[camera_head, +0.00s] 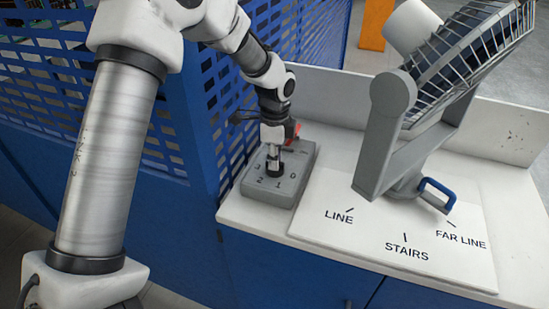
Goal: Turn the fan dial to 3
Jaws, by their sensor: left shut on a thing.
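A grey control box (279,187) stands on the white counter, beside the blue perforated panel. My left gripper (274,169) points down onto the box from above and is shut on the dial. The gripper hides most of the dial, so I cannot tell which number it points to. A small red part (294,130) shows just behind the gripper. The grey fan (455,70) with its wire cage stands on the counter to the right, tilted on its bracket. My right gripper is not in view.
A white board (372,238) under the fan carries the labels LINE, STAIRS and FAR LINE. A blue handle (438,190) sits at the fan's base. The blue perforated panel (200,110) rises close to the left of the box. A low white wall backs the counter.

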